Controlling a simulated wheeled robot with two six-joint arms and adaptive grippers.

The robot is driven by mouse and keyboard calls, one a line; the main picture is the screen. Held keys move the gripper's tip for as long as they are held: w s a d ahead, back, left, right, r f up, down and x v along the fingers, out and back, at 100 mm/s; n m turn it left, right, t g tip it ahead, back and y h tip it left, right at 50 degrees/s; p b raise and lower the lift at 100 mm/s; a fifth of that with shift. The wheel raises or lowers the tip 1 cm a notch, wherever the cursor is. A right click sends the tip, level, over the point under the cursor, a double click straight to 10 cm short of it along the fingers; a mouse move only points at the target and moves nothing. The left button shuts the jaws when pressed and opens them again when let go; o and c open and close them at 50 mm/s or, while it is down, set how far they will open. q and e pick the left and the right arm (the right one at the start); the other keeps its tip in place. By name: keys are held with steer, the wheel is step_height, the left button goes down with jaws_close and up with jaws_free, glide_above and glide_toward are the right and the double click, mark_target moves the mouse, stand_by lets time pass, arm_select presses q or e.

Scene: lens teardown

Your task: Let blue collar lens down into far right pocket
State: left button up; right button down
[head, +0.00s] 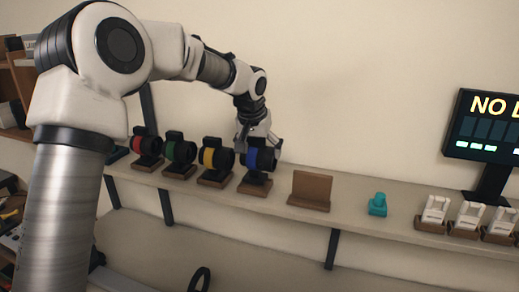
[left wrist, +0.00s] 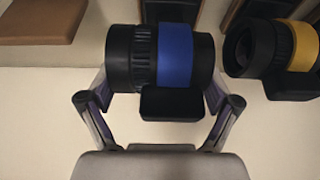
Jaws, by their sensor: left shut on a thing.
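The blue collar lens (head: 262,159) is a black lens with a blue band, at the right end of a row of lenses on the shelf in the head view. It sits on or just above a brown stand (head: 254,187); I cannot tell which. In the left wrist view the lens (left wrist: 175,58) fills the upper middle, with a black block under its band. My left gripper (left wrist: 155,110) has a finger on each side and is shut on the lens. It also shows in the head view (head: 262,143). No pocket is clearly identifiable. My right gripper is not in view.
Yellow (head: 210,158), green (head: 178,152) and red (head: 139,144) banded lenses stand left of the blue one. To its right are a brown holder (head: 310,189), a teal piece (head: 377,204), several white pieces (head: 434,210) on brown stands and a display (head: 486,128). The shelf (head: 345,215) has bare room between them.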

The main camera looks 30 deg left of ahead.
arm_select(q)
steer(key=shift+f+b, duration=0.6)
steer(key=shift+f, duration=0.5)
stand_by(0.4)
steer(key=o, duration=1.3)
steer(key=shift+c, duration=0.2)
steer(key=v, duration=1.2)
